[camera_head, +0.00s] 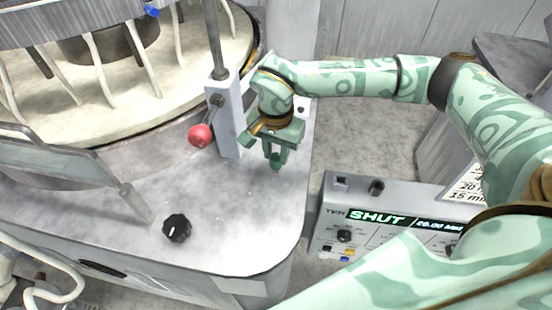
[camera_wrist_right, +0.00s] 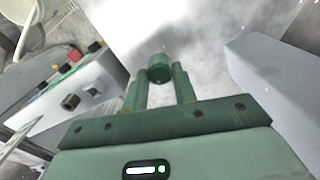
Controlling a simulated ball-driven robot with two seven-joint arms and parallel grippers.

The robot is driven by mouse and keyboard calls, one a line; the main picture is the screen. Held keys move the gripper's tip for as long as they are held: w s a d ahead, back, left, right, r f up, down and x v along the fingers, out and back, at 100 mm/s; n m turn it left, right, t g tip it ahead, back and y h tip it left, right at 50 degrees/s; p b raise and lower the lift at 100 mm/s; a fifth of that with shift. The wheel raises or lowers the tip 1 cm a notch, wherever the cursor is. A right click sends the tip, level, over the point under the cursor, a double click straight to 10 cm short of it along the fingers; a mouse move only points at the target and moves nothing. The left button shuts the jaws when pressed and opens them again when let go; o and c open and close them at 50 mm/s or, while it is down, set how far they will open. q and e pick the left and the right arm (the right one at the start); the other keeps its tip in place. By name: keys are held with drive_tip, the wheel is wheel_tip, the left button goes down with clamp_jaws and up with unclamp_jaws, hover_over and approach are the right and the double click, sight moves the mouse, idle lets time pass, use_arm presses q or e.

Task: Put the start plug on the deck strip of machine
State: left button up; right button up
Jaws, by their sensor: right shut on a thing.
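My right gripper (camera_head: 275,162) is shut on the start plug, a short green cylinder (camera_wrist_right: 160,68) that shows between the fingertips in the wrist view. In the head view the plug is small and hard to tell from the green fingers. The gripper points down over the pale grey deck (camera_head: 240,215) of the machine, close to its right edge, right of the upright post. The wrist view also shows the pale deck (camera_wrist_right: 200,30) beyond the plug. I cannot tell whether the plug touches the deck. My left gripper is not in view.
A grey post (camera_head: 226,120) and a lever with a red ball (camera_head: 200,135) stand left of the gripper. A black knob (camera_head: 177,228) sits on the front deck. The round platen (camera_head: 120,95) is behind. A control box (camera_head: 345,215) reading SHUT stands at right.

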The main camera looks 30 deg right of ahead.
sight(276, 154)
drive_tip(key=shift+w+f, duration=0.2)
drive_tip(key=shift+f, duration=0.05)
drive_tip(key=shift+w+d+f, duration=0.1)
drive_tip(key=shift+f, duration=0.8)
drive_tip(key=shift+w+d+f, duration=0.1)
drive_tip(key=shift+f, duration=0.75)
drive_tip(key=shift+f, duration=0.1)
drive_tip(key=o, duration=1)
drive_tip(key=shift+c, duration=0.2)
wheel_tip(276, 154, up, 12)
drive_tip(key=shift+r, duration=0.1)
drive_tip(key=shift+s+a, duration=0.1)
